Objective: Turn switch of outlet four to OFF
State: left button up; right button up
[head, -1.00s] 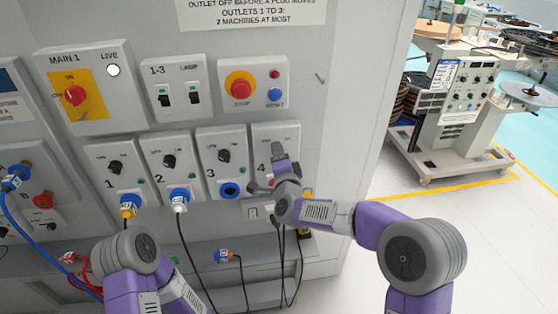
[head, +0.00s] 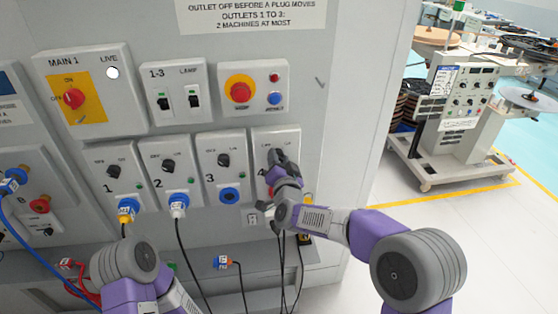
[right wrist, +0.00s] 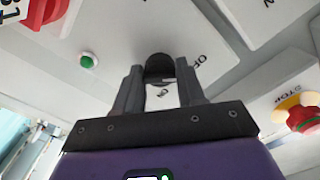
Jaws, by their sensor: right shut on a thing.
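The outlet four panel (head: 291,138) is at the right end of the lower row on the grey cabinet. My right gripper (head: 276,158) is in front of it and hides its switch and most of its face in the head view. In the right wrist view the black switch knob (right wrist: 160,68) sits between the two fingertips of my right gripper (right wrist: 160,76), which is shut on it. Lettering beside the knob is only partly readable, and a green lamp (right wrist: 88,62) is to its left. My left arm shows at the lower left, but its gripper is not in view.
Outlets one (head: 112,162), two (head: 172,150) and three (head: 213,144) are to the left, with plugs in one and two. A red stop button (head: 240,89) is above. Cables hang below, and a loose blue plug (head: 222,262) lies on the ledge.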

dwell(0.5)
jog(key=o, duration=1)
jog(key=shift+s, duration=0.1)
jog(key=s, duration=0.5)
jog(key=s+d, duration=0.1)
jog(key=s, duration=0.1)
jog(key=shift+s+d, duration=0.1)
jog(key=shift+s, duration=0.05)
